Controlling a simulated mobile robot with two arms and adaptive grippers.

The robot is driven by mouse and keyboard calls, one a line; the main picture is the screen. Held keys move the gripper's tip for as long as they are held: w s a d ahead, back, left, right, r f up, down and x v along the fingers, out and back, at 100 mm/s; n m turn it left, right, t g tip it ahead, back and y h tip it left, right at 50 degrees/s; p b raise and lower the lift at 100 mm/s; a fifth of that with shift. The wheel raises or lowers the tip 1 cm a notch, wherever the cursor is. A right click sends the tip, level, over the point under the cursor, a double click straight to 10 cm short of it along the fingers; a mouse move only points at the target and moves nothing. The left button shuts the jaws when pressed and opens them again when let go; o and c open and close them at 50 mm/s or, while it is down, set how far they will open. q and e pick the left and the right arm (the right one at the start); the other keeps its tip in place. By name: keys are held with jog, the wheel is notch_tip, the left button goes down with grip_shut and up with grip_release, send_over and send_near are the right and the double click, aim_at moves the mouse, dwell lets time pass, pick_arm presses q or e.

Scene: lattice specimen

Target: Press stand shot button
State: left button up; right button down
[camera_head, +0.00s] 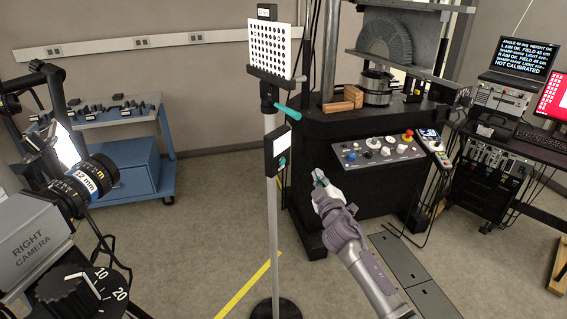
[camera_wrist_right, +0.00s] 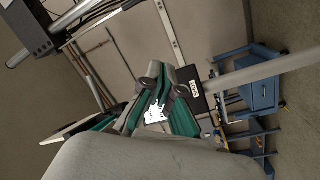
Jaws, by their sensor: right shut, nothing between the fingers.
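The stand (camera_head: 272,215) is a thin grey pole on a round black base, with a white dotted board (camera_head: 273,52) on top. A dark box (camera_head: 268,158) with a white label is fixed partway up the pole, with a small teal button (camera_head: 282,162) on its side. My right gripper (camera_head: 318,176) is shut and empty, to the right of the box and apart from it in the head view. In the right wrist view its teal-padded fingers (camera_wrist_right: 165,103) overlap a dark box with a pale label (camera_wrist_right: 195,88), and the button is not clearly visible there. My left gripper is not in view.
A large camera (camera_head: 60,200) marked RIGHT CAMERA fills the left side. A black test machine with a control panel (camera_head: 375,150) stands behind my right gripper. A blue cart (camera_head: 130,165) is at the back left. A teal handle (camera_head: 287,111) juts from the stand above the box.

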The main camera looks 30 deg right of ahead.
aim_at(283, 162)
jog(key=w+a+b, duration=0.3)
jog(key=w, duration=0.5)
jog(key=shift+a, duration=0.4)
jog(key=shift+w+a+f+b, duration=0.1)
jog(key=shift+b, duration=0.2)
dwell(1.0)
jog(key=shift+w+a, duration=0.1)
jog(key=shift+w, duration=0.15)
jog(key=shift+w+a+b, duration=0.15)
jog(key=shift+w+b, duration=0.15)
jog(key=shift+b, duration=0.1)
dwell(0.5)
jog(key=shift+s, duration=0.1)
dwell(0.3)
jog(key=shift+s+d+p, duration=0.3)
jog(key=shift+s+p, duration=0.1)
jog(key=shift+s, duration=0.2)
